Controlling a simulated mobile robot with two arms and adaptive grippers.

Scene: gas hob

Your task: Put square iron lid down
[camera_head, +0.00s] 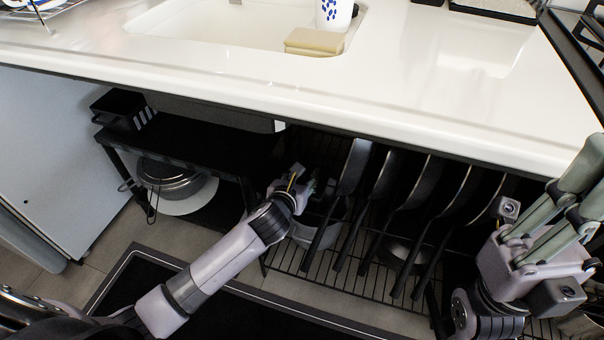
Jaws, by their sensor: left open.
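I cannot make out a square iron lid for certain. A black, square-edged piece of cookware (120,108) sits on the dark shelf (190,145) below the counter at left; I cannot tell whether it is the lid. My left gripper (306,186) is open under the counter's front edge, right of this shelf and beside the leftmost upright pan (352,166). Its fingertips are small and partly lost in shadow; I see no lid between them. My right gripper (562,215) is large at the right edge, its fingers partly cut off; I cannot tell its opening.
Several dark pans stand upright in a wire rack (285,258) under the white counter (400,85). A pot (170,178) sits lower left. A beige block (314,42) and a cup (335,12) are by the sink. A black mat (215,300) covers the floor.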

